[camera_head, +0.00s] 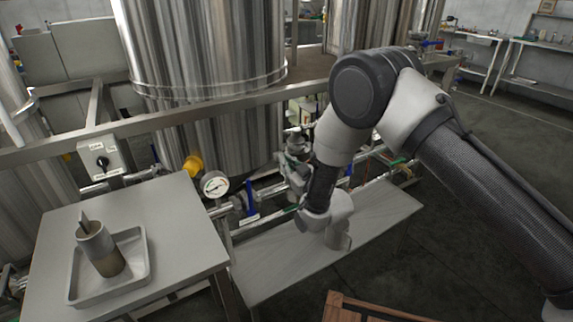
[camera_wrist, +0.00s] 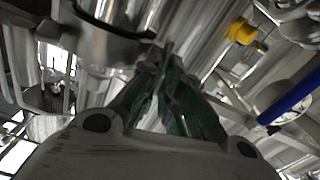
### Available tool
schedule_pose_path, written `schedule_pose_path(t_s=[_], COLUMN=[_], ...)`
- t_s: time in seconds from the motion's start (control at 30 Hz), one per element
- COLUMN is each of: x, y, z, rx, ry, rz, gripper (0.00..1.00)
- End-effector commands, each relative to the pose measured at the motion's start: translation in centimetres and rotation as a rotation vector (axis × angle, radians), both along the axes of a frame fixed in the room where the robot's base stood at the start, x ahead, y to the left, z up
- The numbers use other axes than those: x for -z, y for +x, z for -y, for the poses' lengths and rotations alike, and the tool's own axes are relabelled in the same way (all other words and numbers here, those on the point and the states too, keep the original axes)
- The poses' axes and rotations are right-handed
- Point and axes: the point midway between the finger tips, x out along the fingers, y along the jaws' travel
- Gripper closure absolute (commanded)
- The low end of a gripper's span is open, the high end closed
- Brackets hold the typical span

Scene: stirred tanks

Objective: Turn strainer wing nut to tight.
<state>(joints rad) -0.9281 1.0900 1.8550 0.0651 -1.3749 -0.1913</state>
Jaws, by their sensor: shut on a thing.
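My gripper (camera_head: 292,172) reaches in among the pipe fittings beside the large steel tank, at the end of my arm. In the wrist view its two dark fingers (camera_wrist: 172,85) are closed together, next to a round metal body with a dark band (camera_wrist: 105,42). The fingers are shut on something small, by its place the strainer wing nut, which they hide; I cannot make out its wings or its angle. In the head view my arm and gripper cover most of this spot, and a metal fitting (camera_head: 297,133) shows just above.
Left of the gripper are a pressure gauge (camera_head: 215,184), a yellow knob (camera_head: 193,165) and a blue valve lever (camera_head: 251,199). A table (camera_head: 190,215) at left bears a tray (camera_head: 142,262) with a cup (camera_head: 98,246). A low bench (camera_head: 275,262) runs beneath the pipes.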

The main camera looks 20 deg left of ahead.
Motion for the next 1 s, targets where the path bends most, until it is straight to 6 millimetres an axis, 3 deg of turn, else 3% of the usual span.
schedule_pose_path(t_s=[0.3, 0.9, 0.93, 1.0], x=[0.09, 0.10, 0.10, 0.09], y=[0.04, 0.05, 0.05, 0.06], z=[0.09, 0.11, 0.11, 0.11], rx=[-0.001, -0.001, -0.001, -0.001], ry=[0.089, 0.112, 0.111, 0.111], rz=[-0.108, -0.134, -0.134, -0.134], gripper=[1.00, 1.00, 0.88, 0.76])
